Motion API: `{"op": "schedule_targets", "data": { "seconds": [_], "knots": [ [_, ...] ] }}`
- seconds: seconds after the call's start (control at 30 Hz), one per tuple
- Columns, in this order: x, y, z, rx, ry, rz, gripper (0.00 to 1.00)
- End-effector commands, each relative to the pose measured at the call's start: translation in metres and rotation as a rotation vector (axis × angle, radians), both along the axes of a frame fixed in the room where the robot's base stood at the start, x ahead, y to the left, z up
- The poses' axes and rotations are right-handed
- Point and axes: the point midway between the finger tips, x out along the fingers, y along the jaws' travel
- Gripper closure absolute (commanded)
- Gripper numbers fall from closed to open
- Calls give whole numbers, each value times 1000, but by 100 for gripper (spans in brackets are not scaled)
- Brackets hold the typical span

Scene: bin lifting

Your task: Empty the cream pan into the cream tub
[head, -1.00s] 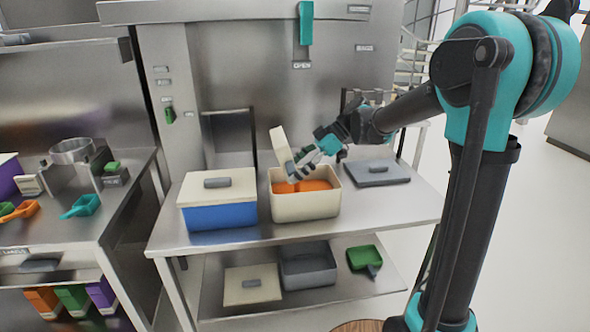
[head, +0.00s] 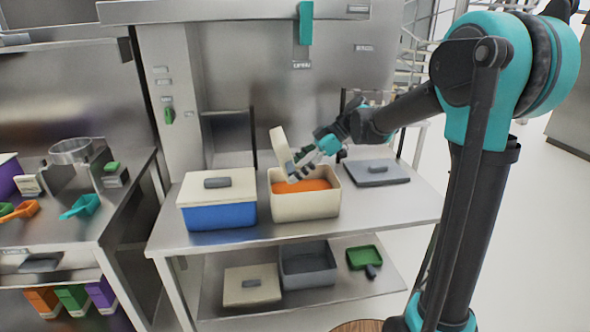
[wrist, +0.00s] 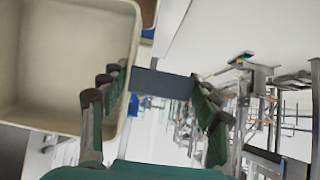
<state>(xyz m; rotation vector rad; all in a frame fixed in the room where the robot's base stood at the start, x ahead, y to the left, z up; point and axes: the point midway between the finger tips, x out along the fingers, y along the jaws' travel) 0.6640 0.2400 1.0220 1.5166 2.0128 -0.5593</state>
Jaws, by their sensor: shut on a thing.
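The cream pan (head: 278,142) is steeply tilted over the left part of the cream tub (head: 305,207). My gripper (head: 303,162) is shut on the pan at its right side, above the tub. In the wrist view the pan (wrist: 60,60) fills the upper left, and its visible inside looks bare. A dark bar, seemingly its handle, lies between my fingers. Orange contents (head: 305,185) lie inside the tub, below its rim. The gripper and pan hide part of the tub's inside.
A blue tub (head: 222,216) with a cream lid stands left of the cream tub. A grey lid (head: 376,172) lies to the right.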

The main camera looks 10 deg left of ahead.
Motion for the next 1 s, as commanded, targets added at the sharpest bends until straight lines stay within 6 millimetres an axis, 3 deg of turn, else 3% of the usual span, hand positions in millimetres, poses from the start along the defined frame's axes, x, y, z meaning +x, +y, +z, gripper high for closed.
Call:
{"op": "schedule_targets", "data": {
  "seconds": [0.43,0.7,1.0],
  "knots": [
    [0,0,1,-4,-1,0,67],
    [-1,1,12,-174,-50,3,67],
    [0,0,12,-194,-56,1,67]
  ]
}}
